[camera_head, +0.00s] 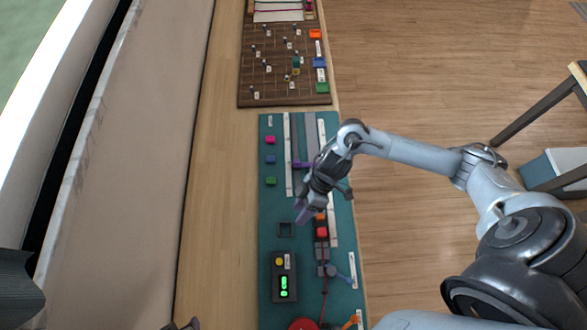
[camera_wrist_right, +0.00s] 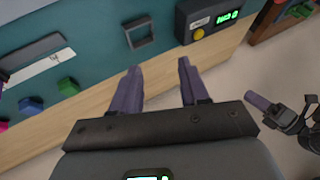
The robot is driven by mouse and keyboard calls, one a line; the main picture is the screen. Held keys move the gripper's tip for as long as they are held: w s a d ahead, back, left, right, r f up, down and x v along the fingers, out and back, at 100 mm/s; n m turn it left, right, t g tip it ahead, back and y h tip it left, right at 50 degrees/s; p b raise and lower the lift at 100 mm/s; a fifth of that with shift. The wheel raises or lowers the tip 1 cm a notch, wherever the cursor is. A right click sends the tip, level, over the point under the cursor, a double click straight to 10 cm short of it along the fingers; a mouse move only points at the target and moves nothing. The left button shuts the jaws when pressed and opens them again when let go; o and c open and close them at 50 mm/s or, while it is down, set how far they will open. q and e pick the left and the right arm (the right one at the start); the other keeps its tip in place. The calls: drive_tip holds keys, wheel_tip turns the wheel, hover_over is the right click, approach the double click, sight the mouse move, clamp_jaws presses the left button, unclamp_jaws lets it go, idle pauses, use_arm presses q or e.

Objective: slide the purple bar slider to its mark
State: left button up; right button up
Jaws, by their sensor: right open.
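The purple bar slider (camera_head: 300,164) sits on a grey track between white scale strips on the green board, in the head view. Its right part runs close to my right arm. I cannot make out its mark at this size. My right gripper (camera_head: 303,211) is open and is below the slider in the picture, apart from it, over the board near a small dark square frame (camera_head: 285,229). In the right wrist view the two purple fingers (camera_wrist_right: 157,88) are spread with nothing between them. My left gripper (camera_wrist_right: 265,103) shows only partly at the right of the wrist view.
Pink (camera_head: 270,139), blue (camera_head: 270,160) and green (camera_head: 271,181) blocks line the board's left side. A black box with a green display (camera_head: 284,278) and a red block (camera_head: 321,232) are lower down. A brown peg board (camera_head: 285,70) lies beyond. Bare wood (camera_head: 215,200) is left of the board.

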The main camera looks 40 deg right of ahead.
drive_tip(key=w+d+f+h+b, duration=0.25)
drive_tip(key=w+d+b, duration=0.3)
drive_tip(key=d, duration=0.45)
use_arm(q)
drive_tip(key=f+b, duration=0.1)
drive_tip(key=f, duration=0.2)
drive_tip(key=f+b, duration=0.1)
drive_tip(key=f, duration=0.3)
drive_tip(key=f+b, duration=0.1)
drive_tip(key=f, duration=0.3)
drive_tip(key=shift+w+d+f, duration=0.1)
drive_tip(key=shift+w+f, duration=0.05)
drive_tip(key=shift+w, duration=0.1)
use_arm(e)
drive_tip(key=t, duration=0.3)
approach(297, 161)
use_arm(q)
drive_tip(key=shift+f, duration=0.1)
drive_tip(key=shift+a+f+b, duration=0.2)
drive_tip(key=shift+f+b, duration=0.7)
drive_tip(key=shift+b, duration=0.25)
use_arm(e)
drive_tip(key=shift+h, duration=0.45)
drive_tip(key=x, duration=1)
drive_tip(key=shift+a+r, duration=0.1)
drive_tip(key=shift+a, duration=0.3)
